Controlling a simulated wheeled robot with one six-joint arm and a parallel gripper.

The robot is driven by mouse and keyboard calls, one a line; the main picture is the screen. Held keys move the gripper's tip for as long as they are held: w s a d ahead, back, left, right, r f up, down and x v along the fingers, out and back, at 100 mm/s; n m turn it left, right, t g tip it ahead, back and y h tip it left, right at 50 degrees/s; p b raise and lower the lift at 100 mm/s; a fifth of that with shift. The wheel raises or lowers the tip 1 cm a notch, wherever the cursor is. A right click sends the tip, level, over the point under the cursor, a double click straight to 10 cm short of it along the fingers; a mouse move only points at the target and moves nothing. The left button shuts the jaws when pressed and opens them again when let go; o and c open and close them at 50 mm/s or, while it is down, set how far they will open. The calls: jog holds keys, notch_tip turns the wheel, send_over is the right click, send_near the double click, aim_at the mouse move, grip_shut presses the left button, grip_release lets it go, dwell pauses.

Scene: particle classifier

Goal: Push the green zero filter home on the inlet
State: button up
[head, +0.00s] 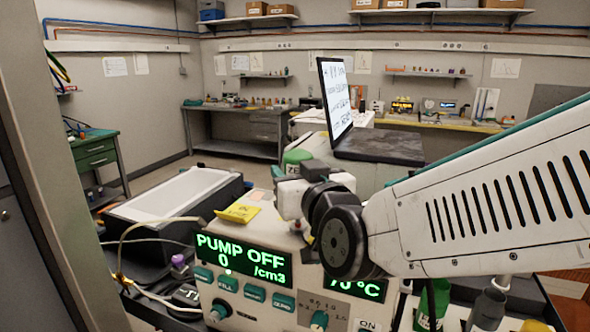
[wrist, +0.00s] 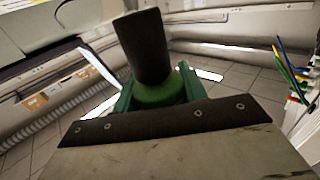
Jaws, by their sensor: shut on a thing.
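The green zero filter (head: 297,157) shows in the head view behind my wrist, above the back of the white instrument, with part of a white label visible. In the wrist view a dark cylinder (wrist: 142,48) with a green lower part (wrist: 158,94) stands between the green fingers of my gripper (wrist: 156,88). My gripper is shut on it. The instrument's display (head: 243,258) reads PUMP OFF and 0 /cm3.
A yellow note (head: 238,213) lies on the instrument. A white-lined tray (head: 170,195) and cables are at left. A green bottle (head: 432,305) and a grey tube (head: 487,308) stand at front right.

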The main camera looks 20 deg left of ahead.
jog(key=shift+f, duration=0.85)
jog(key=shift+f, duration=0.35)
jog(key=o, duration=1.1)
jog(key=v, duration=0.7)
jog(key=shift+s+d, duration=0.25)
jog(key=shift+s, duration=0.1)
